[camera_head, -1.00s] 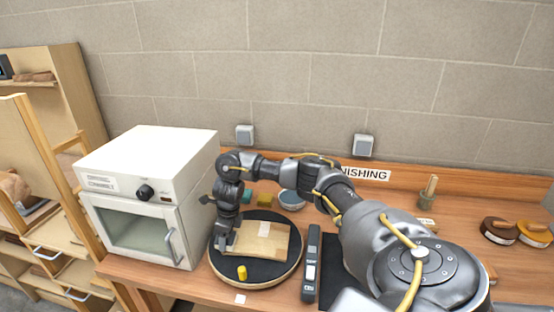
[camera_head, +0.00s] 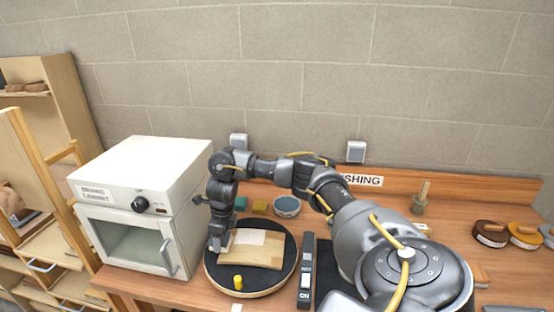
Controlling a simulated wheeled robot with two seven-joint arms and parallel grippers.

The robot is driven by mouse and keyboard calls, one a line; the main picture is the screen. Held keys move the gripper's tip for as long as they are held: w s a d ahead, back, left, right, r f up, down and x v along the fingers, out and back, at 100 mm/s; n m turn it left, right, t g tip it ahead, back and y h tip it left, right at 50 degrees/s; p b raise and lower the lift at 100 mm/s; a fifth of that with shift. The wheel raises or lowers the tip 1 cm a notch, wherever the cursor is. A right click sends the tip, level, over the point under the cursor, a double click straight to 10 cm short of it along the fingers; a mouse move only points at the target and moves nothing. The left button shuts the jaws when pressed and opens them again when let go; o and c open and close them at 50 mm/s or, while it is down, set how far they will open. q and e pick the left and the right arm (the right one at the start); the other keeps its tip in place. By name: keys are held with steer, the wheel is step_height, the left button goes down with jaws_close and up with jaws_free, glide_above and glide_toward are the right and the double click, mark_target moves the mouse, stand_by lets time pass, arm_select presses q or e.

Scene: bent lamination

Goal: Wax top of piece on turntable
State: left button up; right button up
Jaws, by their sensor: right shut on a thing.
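My right gripper (camera_head: 219,246) points down at the left end of the piece. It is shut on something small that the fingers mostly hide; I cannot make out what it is. A small yellow peg (camera_head: 238,282) stands on the front of the turntable. A bowl with blue-grey contents (camera_head: 287,206) stands behind the turntable. My left gripper is not in view.
A white drying cabinet (camera_head: 140,205) stands close on the left. A dark, long tool (camera_head: 306,270) lies right of the turntable.

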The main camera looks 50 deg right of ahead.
steer(key=r, duration=0.1)
steer(key=r+p, duration=0.1)
steer(key=p, duration=0.1)
steer(key=shift+w+a+r, duration=0.2)
steer(key=shift+w+r, duration=0.05)
steer(key=shift+r, duration=0.4)
steer(key=shift+d+r, duration=0.1)
steer(key=shift+r, duration=0.2)
steer(key=shift+s+r+p, duration=0.15)
steer(key=shift+r+p, duration=0.2)
steer(key=shift+r, duration=0.05)
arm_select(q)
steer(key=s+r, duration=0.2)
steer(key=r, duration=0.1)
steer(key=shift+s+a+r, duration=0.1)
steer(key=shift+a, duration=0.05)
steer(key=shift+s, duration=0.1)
